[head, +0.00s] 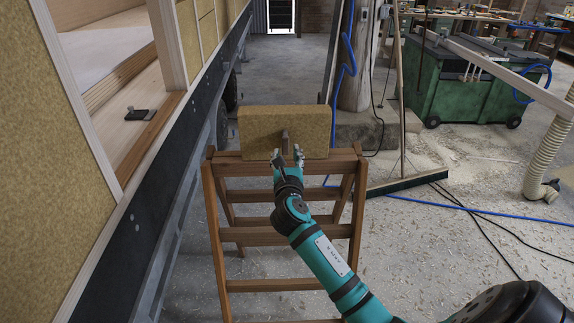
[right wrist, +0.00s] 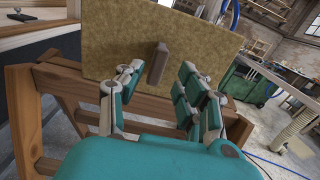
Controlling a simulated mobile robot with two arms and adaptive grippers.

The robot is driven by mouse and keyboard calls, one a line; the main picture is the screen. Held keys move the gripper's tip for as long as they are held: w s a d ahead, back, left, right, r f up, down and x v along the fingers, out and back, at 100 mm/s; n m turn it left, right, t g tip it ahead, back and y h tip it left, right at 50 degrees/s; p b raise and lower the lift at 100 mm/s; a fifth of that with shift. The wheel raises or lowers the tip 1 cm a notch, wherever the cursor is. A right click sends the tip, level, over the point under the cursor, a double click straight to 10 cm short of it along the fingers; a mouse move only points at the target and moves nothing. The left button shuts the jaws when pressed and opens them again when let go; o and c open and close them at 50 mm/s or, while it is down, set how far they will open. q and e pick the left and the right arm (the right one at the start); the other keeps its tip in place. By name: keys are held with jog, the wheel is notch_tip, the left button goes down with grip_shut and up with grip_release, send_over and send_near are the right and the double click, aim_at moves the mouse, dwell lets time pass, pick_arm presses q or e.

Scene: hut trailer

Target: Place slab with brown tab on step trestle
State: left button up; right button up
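The tan slab (head: 258,125) stands upright on the top of the wooden step trestle (head: 228,168). Its brown tab (head: 285,143) sticks out from the face towards me. My right gripper (head: 287,156) is open just in front of the slab. In the right wrist view the tab (right wrist: 158,62) shows between and slightly beyond the spread fingers (right wrist: 168,86), with gaps on both sides. The slab (right wrist: 120,40) fills the upper middle of that view, and the trestle's top bar (right wrist: 75,85) runs below it. My left gripper is not in view.
The trailer wall (head: 40,130) with an opening runs along the left, with a small dark item (head: 137,114) on its sill. Blue hose and cables (head: 455,205) cross the shavings-covered floor. A green machine (head: 455,85) stands behind.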

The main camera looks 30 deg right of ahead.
jog(key=shift+v, duration=2.2)
jog(key=s+a+f+m+g+y, duration=0.2)
jog(key=f, duration=0.8)
jog(key=s+a+f+m+g+y, duration=0.1)
jog(key=f+m+y, duration=0.1)
jog(key=f, duration=0.8)
jog(key=s+a+f+m+g+y, duration=0.1)
jog(key=s+a+f+m+g, duration=0.15)
jog(key=f, duration=0.75)
jog(key=s+a+f+m+g+y, duration=0.2)
jog(key=s+f+m, duration=0.45)
jog(key=f, duration=0.75)
jog(key=s+a+f+m+g+y, duration=0.1)
jog(key=s+f+m, duration=0.3)
jog(key=s, duration=0.9)
jog(key=s+a+f+m+g, duration=0.2)
jog(key=s+f+m, duration=0.3)
jog(key=s, duration=0.8)
jog(key=s+a+f+m+g+y, duration=0.1)
jog(key=s+f+m, duration=0.4)
jog(key=s+f, duration=0.5)
jog(key=s+a+g, duration=0.1)
jog(key=s+g, duration=0.1)
jog(key=s, duration=0.1)
jog(key=shift+a+g+y, duration=0.3)
jog(key=shift+g, duration=0.05)
jog(key=shift+s, duration=0.1)
